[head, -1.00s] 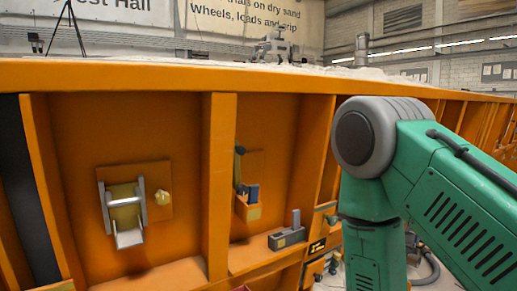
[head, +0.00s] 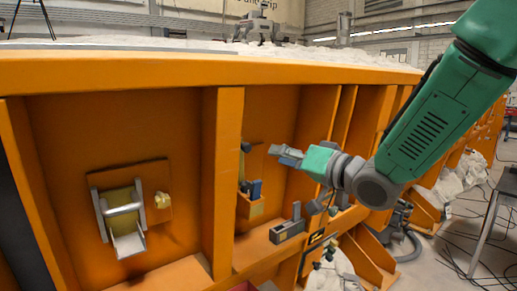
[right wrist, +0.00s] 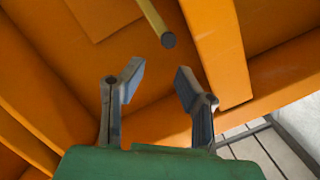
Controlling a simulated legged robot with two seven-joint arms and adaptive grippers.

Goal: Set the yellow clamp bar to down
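My right gripper (head: 280,153) points left in the head view, in front of the recessed bay with the small bracket unit (head: 250,188). In the right wrist view its two grey fingers (right wrist: 157,80) are apart with nothing between them. A yellow bar with a dark round end (right wrist: 153,18) shows just beyond the fingertips, apart from them; its other end is cut off by the top edge. My left gripper is not in view.
A plate with a grey-framed yellow roller (head: 122,205) and a pale knob (head: 162,200) is in the left bay. An orange upright (head: 223,180) separates the bays. A grey block (head: 287,229) sits on the ledge below. The sandbed's orange rim (head: 200,75) runs above.

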